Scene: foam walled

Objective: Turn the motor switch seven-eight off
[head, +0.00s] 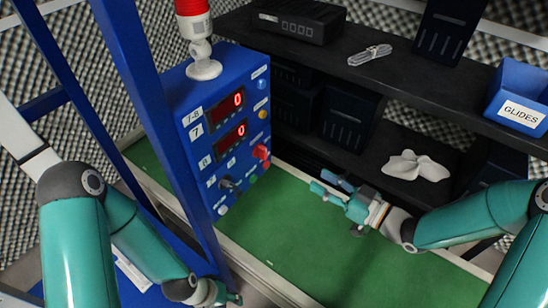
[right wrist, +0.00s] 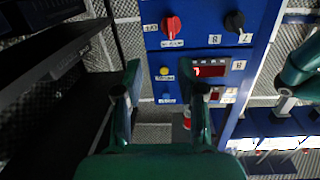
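The blue control panel (head: 202,110) carries a 7-8 label, two lit red displays reading 0, a red knob (head: 261,152) and a black knob (head: 229,184). In the right wrist view the panel appears inverted, with the red knob (right wrist: 172,27) and black knob (right wrist: 235,21) near the top.
A red beacon (head: 194,20) stands on the panel. A blue post (head: 150,100) rises in front of its left side. The green surface (head: 290,235) is mostly clear.

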